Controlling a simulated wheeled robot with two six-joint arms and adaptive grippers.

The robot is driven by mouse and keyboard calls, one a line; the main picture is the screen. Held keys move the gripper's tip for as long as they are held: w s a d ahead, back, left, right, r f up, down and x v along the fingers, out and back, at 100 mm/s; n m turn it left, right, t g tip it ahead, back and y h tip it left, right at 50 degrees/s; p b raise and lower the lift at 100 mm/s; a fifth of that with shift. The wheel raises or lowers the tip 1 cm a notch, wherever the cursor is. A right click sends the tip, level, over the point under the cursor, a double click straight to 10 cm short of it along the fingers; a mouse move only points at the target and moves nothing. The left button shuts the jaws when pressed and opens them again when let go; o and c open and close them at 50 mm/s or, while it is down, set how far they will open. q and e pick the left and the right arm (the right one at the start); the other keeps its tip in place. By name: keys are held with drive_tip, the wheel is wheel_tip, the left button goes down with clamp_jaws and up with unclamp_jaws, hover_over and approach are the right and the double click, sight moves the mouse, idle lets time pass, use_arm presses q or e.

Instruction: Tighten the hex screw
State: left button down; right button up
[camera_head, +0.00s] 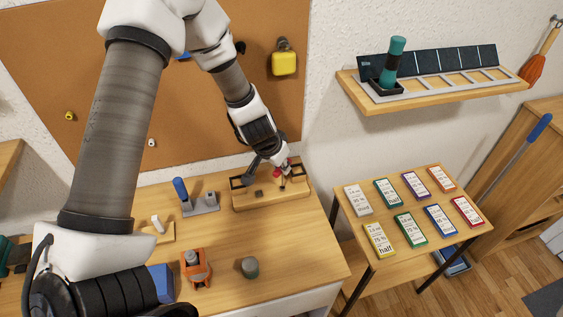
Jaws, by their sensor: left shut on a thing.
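My left gripper (282,171) reaches down from the top left, over the back right of the workbench. It is shut on a small red thing (277,174), mostly covered by the fingers; I cannot tell its full shape. A wooden holder (268,201) with dark fittings lies right below the gripper. A short dark tip shows under the fingers by the holder's right part; whether it touches anything is too small to tell. I cannot make out the hex screw at this size. My right gripper is out of view.
On the bench (305,245) are a blue-handled grey fixture (203,203), an orange clamp-like tool (196,268) and a dark green round piece (250,267). A side table (345,225) with several labelled cards stands at the right. A wall shelf (440,93) hangs above. The bench's front right is clear.

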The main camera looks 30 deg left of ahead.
use_arm(q)
drive_tip(key=shift+r+m+p, duration=0.1)
drive_tip(key=shift+m+p, duration=0.3)
drive_tip(key=shift+m, duration=0.3)
drive_tip(key=shift+a+m+h, duration=0.15)
drive_tip(key=shift+m+h, duration=0.45)
drive_tip(key=shift+m, duration=0.3)
drive_tip(key=shift+f+m+g+h, duration=0.3)
drive_tip(key=shift+m, duration=0.5)
drive_tip(key=shift+r, duration=0.1)
drive_tip(key=shift+f+m+b, duration=0.2)
drive_tip(key=shift+m+b, duration=0.4)
drive_tip(key=shift+b, duration=0.05)
drive_tip(key=shift+a+m+g+h+b, duration=0.1)
drive_tip(key=shift+m+g+h+b, duration=0.3)
drive_tip(key=shift+m+b, duration=0.5)
drive_tip(key=m+b, duration=0.2)
drive_tip(key=b, duration=0.1)
drive_tip(key=shift+h+b, duration=0.3)
drive_tip(key=shift+h, duration=0.1)
drive_tip(key=shift+g, duration=0.3)
drive_tip(key=shift+r+m, duration=0.1)
drive_tip(key=shift+m, duration=0.2)
